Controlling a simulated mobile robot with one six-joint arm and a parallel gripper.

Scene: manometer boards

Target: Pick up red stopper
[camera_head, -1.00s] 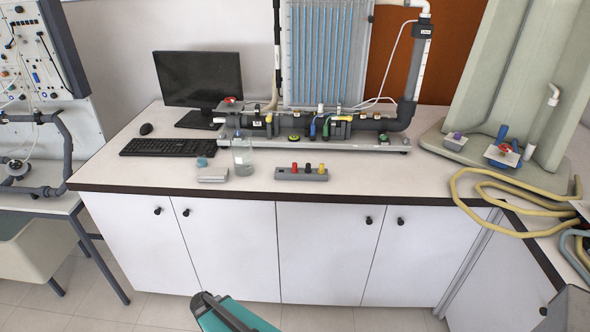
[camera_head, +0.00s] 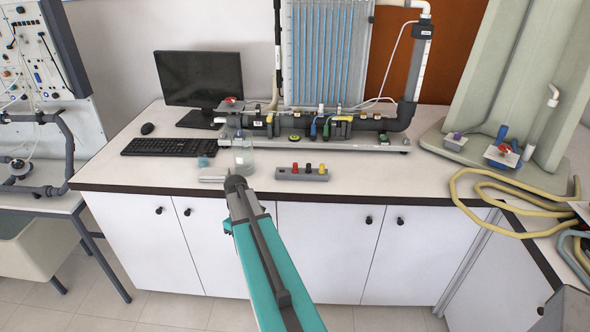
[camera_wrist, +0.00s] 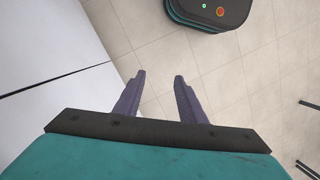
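The red stopper (camera_head: 295,166) stands at the left end of a grey holder (camera_head: 288,175) on the counter, in the head view. A black stopper (camera_head: 308,167) and a yellow stopper (camera_head: 322,168) stand to its right in the same holder. My teal and dark arm rises from the bottom of the head view, its dark end overlapping the counter's front edge left of the holder. In the wrist view, my gripper (camera_wrist: 158,78) has its two fingers apart with nothing between them, over the tiled floor. The red stopper is not in the wrist view.
A clear bottle (camera_head: 243,158) and a small pale box (camera_head: 213,175) stand left of the holder. A pipe rig (camera_head: 340,142) stands behind. The keyboard (camera_head: 158,146) is farther left. The counter right of the holder is clear. White cabinet doors (camera_wrist: 45,40) show in the wrist view.

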